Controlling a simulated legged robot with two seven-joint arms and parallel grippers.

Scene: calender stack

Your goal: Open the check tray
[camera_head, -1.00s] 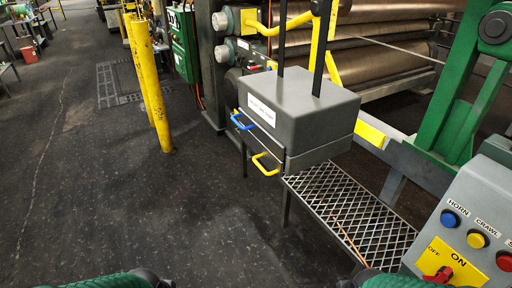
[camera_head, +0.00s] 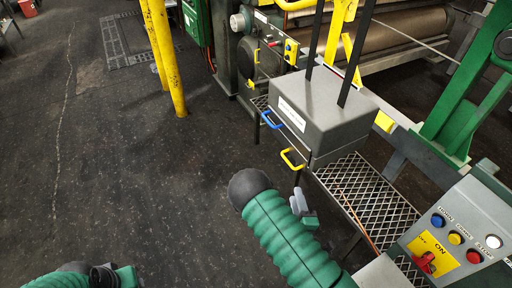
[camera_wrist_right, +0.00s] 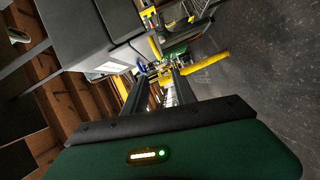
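A grey box (camera_head: 325,108) with a white label stands right of centre in the head view. Its front carries a blue handle (camera_head: 270,120) and, lower, a yellow handle (camera_head: 291,159); both drawers look closed. I cannot tell which one is the check tray. My right gripper (camera_head: 304,208) is below and apart from the yellow handle, partly hidden by my arm. In the right wrist view its dark fingers (camera_wrist_right: 158,85) stand apart with nothing seen held, and the grey box (camera_wrist_right: 85,35) is at upper left. My left gripper (camera_head: 104,276) is at the bottom left edge, mostly cut off.
A control panel (camera_head: 455,230) with coloured buttons is at lower right. Yellow posts (camera_head: 165,60) stand at upper left, and large rollers (camera_head: 410,45) behind the box. The dark floor at left is clear.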

